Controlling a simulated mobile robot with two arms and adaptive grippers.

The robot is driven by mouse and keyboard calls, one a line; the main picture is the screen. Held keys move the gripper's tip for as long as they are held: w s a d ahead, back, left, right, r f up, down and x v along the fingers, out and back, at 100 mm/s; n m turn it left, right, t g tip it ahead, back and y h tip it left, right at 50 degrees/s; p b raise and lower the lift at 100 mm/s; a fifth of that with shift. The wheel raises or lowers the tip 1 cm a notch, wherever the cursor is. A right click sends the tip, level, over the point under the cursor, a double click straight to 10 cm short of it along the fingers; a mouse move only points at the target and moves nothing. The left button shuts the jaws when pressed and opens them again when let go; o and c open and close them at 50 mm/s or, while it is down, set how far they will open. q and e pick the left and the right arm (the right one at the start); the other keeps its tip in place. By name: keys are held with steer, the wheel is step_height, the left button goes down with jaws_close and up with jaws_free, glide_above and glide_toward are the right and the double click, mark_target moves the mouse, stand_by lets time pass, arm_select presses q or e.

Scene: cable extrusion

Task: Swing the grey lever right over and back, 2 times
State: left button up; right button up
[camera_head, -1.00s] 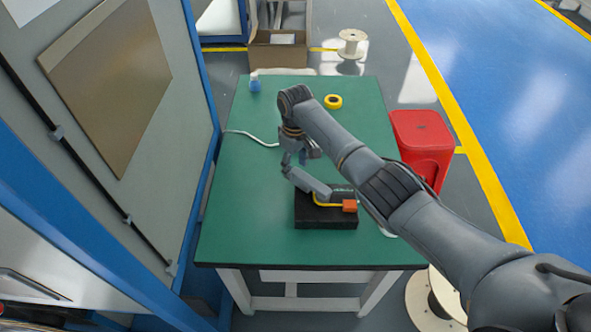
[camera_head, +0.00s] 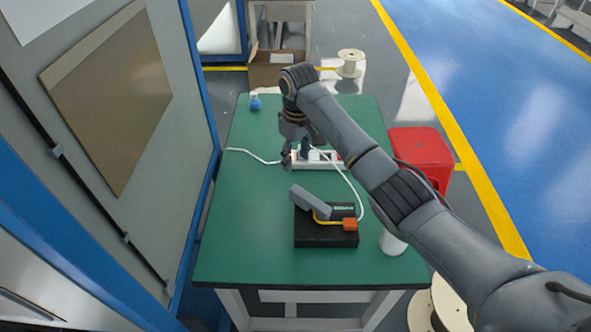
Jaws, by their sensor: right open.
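The grey lever (camera_head: 309,201) sits on a black box (camera_head: 325,237) on the green table. It slants up toward the left from the box, with a yellow strip and an orange block (camera_head: 350,224) beside its lower end. My right gripper (camera_head: 293,161) is open and empty. It points down above the table, beyond the lever and apart from it. My left gripper is not in view.
A white power strip (camera_head: 327,162) with a white cable lies behind the lever, partly hidden by my right arm. A white round object (camera_head: 392,244) stands right of the box. A blue bottle (camera_head: 255,103) stands at the far left. The table's left front (camera_head: 240,240) is clear.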

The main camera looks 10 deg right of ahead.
steer(key=d+t+y+b, duration=0.1)
steer(key=d+t+b, duration=0.25)
steer(key=b, duration=0.35)
steer(key=y+b, duration=0.2)
steer(key=b, duration=0.3)
glide_toward(298, 190)
steer(key=x, duration=1)
steer(key=shift+w+a+f+p, duration=0.1)
steer(key=shift+a+f+p, duration=0.05)
steer(key=shift+f+p, duration=0.15)
steer(key=shift+c, duration=0.2)
steer(key=shift+g, duration=0.25)
jaws_close()
